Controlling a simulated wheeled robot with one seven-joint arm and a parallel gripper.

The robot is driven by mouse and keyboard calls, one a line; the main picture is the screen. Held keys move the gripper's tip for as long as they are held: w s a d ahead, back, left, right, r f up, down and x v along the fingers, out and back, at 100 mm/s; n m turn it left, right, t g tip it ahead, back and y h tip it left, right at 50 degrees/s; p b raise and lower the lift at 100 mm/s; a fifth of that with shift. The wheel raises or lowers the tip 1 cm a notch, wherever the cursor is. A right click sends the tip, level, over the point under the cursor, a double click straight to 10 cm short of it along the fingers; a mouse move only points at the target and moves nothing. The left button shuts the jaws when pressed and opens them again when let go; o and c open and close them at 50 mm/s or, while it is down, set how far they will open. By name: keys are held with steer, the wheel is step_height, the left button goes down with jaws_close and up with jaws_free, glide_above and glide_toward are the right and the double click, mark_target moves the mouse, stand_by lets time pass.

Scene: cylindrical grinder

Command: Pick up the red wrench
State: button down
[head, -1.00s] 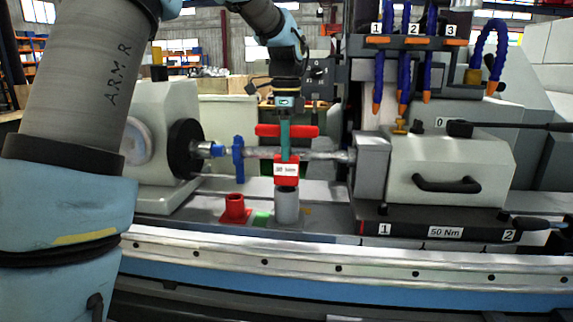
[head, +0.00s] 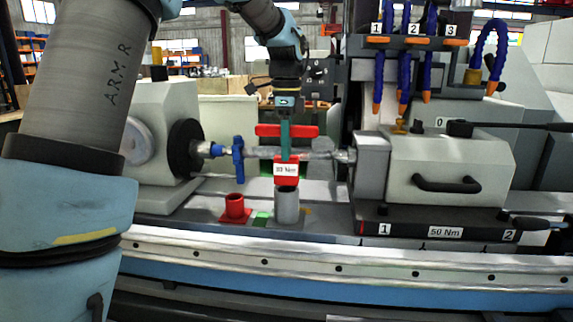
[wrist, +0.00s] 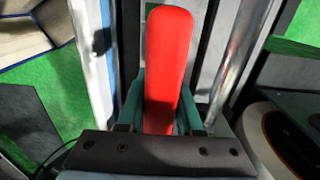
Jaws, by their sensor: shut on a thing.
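The red wrench has a red T-shaped crossbar (head: 300,131) and a red block with a white "Nm" label (head: 286,170) below it. It stands upright in the head view, directly above the grey cylindrical holder (head: 286,208). In the wrist view, the red handle (wrist: 168,60) lies between the two green fingers of my gripper (wrist: 160,105). The shaft between the fingers is mostly hidden.
A horizontal metal workpiece (head: 318,154) with a blue clamp (head: 238,160) runs close behind the wrench. A red empty holder (head: 235,207) stands to the left. The tailstock (head: 450,170) is on the right, with blue coolant hoses (head: 404,60) above it.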

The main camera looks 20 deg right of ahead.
steer(key=shift+r, duration=0.25)
